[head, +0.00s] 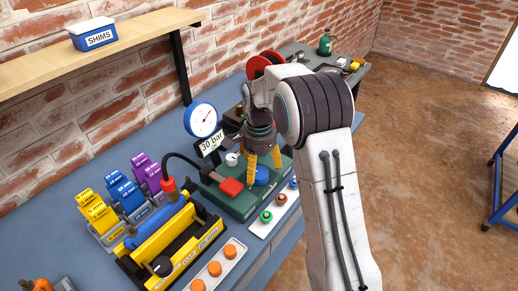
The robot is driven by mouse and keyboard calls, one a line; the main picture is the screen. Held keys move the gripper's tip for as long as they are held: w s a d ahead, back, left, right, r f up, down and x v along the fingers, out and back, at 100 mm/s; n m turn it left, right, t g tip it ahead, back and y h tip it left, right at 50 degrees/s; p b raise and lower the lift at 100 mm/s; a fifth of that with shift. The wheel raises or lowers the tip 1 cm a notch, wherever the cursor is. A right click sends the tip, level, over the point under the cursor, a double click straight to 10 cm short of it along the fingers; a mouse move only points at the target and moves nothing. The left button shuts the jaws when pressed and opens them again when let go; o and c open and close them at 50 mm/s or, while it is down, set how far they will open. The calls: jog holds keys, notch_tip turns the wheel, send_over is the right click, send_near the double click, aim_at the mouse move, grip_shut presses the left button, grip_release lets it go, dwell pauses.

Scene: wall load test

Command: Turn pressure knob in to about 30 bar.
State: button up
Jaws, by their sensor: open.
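A round gauge (202,119) with a blue rim and white face stands on the workbench; its reading is too small to tell. A sign (211,144) below it reads "30 bar". A blue knob (262,177) sits on the green base unit (237,205), and a smaller white knob (232,159) stands left of it. No label shows which one is the pressure knob. My gripper (265,167) points down with its yellow fingers open, over or around the blue knob. I cannot tell whether the fingers touch it. My arm hides part of the unit.
A red handle (230,187) lies left of the blue knob. A yellow-and-black fixture (168,238) and a tray with orange caps (215,269) stand nearer. Yellow, blue and purple blocks stand at left. A shelf (90,48) holds a SHIMS box (93,33).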

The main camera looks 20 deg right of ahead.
aim_at(259, 172)
notch_tip(259, 172, up, 9)
jog(key=shift+f, duration=0.15)
